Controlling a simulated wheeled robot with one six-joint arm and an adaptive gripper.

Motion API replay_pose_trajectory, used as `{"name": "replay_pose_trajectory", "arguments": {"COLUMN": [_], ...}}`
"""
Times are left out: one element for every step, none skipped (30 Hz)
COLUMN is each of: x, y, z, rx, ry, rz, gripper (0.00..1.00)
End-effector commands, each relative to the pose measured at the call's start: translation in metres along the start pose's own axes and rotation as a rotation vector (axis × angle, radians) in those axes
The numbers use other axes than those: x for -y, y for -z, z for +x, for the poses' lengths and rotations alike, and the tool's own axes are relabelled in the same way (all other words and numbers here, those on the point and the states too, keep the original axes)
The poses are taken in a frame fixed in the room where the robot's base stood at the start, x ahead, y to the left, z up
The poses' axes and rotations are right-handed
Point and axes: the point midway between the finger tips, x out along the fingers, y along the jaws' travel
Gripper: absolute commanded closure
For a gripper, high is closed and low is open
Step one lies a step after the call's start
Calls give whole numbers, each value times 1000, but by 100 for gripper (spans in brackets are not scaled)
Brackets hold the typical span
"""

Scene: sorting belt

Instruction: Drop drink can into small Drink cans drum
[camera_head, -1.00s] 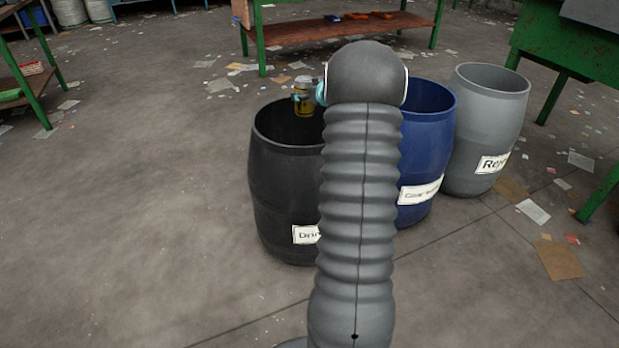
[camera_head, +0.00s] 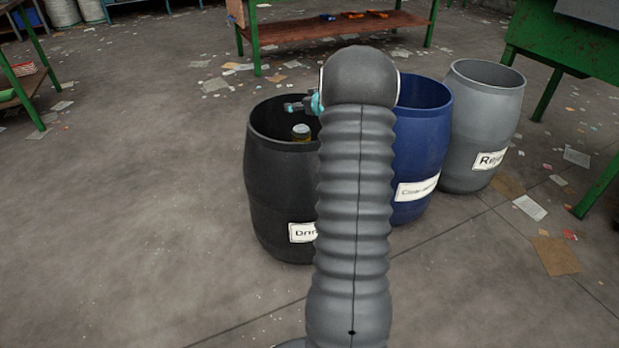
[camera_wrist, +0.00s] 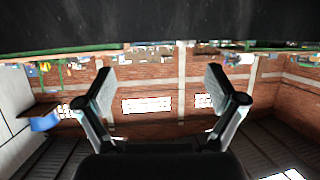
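The drum's white label begins "Drin"; my arm hides the rest. My gripper (camera_head: 293,107) is over the drum opening, above the can. In the wrist view its two fingers (camera_wrist: 160,82) are spread wide with nothing between them. The can does not show in the wrist view.
A blue drum (camera_head: 418,150) stands right of the black drum, partly behind my arm. A grey drum (camera_head: 480,130) labelled "Reje..." stands further right. A green-legged bench (camera_head: 340,35) is behind. The floor at left is open, with scattered papers.

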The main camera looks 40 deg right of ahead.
Motion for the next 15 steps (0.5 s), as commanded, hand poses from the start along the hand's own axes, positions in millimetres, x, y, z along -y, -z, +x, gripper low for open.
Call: {"name": "replay_pose_trajectory", "arguments": {"x": [0,0,0,0,0,0,0,0,0,0,0,0,0,0,0], "y": [0,0,0,0,0,0,0,1,2,4,6,10,14,18,24], "z": [0,0,0,0,0,0,0,0,-1,-2,-3,-4,-6,-8,-10], "rx": [0,0,0,0,0,0,0,0,-1,-1,-1,-2,-2,-2,-2], "ry": [0,0,0,0,0,0,0,0,0,0,0,0,-1,-1,-2], "rz": [0,0,0,0,0,0,0,0,0,-1,-2,-3,-2,-3,-3], "gripper": [4,4,4,4,4,4,4,4,4,4,4,4,4,4,4]}}
